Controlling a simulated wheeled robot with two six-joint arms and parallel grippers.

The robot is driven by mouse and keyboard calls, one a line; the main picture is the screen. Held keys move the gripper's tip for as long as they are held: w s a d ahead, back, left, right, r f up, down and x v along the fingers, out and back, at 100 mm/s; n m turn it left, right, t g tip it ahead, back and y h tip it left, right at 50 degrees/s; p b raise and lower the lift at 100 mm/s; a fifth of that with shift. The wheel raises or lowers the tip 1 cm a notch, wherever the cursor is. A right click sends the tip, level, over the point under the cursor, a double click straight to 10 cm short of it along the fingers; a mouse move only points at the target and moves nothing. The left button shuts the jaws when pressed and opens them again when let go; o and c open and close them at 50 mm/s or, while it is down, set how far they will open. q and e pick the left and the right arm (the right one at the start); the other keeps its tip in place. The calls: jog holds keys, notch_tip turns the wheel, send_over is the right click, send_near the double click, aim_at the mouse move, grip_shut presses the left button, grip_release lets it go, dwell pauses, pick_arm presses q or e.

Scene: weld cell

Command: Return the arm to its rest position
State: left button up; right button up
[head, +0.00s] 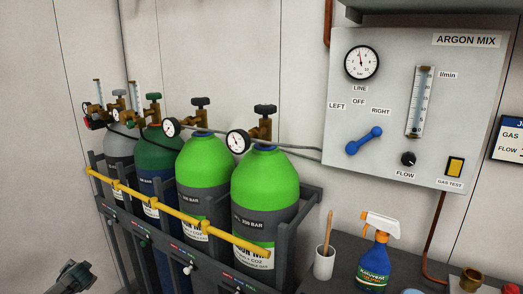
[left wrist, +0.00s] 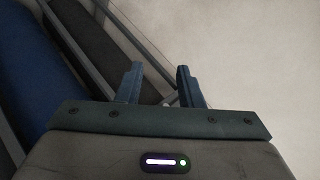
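My left gripper (left wrist: 158,72) shows in the left wrist view with its two fingers apart and nothing between them. Behind the fingers are a dark frame, a blue surface at the left and a pale wall or floor. In the head view, a dark part of my left arm shows at the bottom left corner, in front of the cylinder rack (head: 128,238) and apart from it. My right arm and gripper are not in view.
Grey, dark green and two bright green cylinders (head: 265,180) stand behind a yellow bar (head: 178,211). The argon panel (head: 400,55) has a slanted blue lever (head: 364,141). A spray bottle (head: 375,258) and white cup (head: 324,262) stand on the bench.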

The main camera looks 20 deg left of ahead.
pick_arm(q)
jog(key=s+f+m+g, duration=0.1)
jog(key=s+f+m, duration=0.2)
jog(key=s+f, duration=0.45)
jog(key=s+f+m, duration=0.3)
jog(key=s+f, duration=0.1)
jog(key=s, duration=0.7)
jog(key=s+d+f+n+g+h, duration=0.1)
jog(key=s+d+f+h, duration=0.15)
jog(key=d+f, duration=0.6)
jog(key=s+d+f+n+h, duration=0.1)
jog(key=s+d+f, duration=0.3)
jog(key=d+f, duration=0.45)
jog(key=s+d+f+h, duration=0.1)
jog(key=d+f, duration=0.3)
jog(key=d, duration=0.9)
jog(key=s+d+f+n+h, duration=0.1)
jog(key=d+f, duration=0.4)
jog(key=d, duration=0.9)
jog(key=s+d+f+n+g+h, duration=0.1)
jog(key=s+d+f+h, duration=0.2)
jog(key=d, duration=1.1)
notch_tip(320, 180, down, 2)
jog(key=shift+s+d+f+h, duration=0.1)
jog(key=shift+s+d+h, duration=0.15)
jog(key=shift+h, duration=0.1)
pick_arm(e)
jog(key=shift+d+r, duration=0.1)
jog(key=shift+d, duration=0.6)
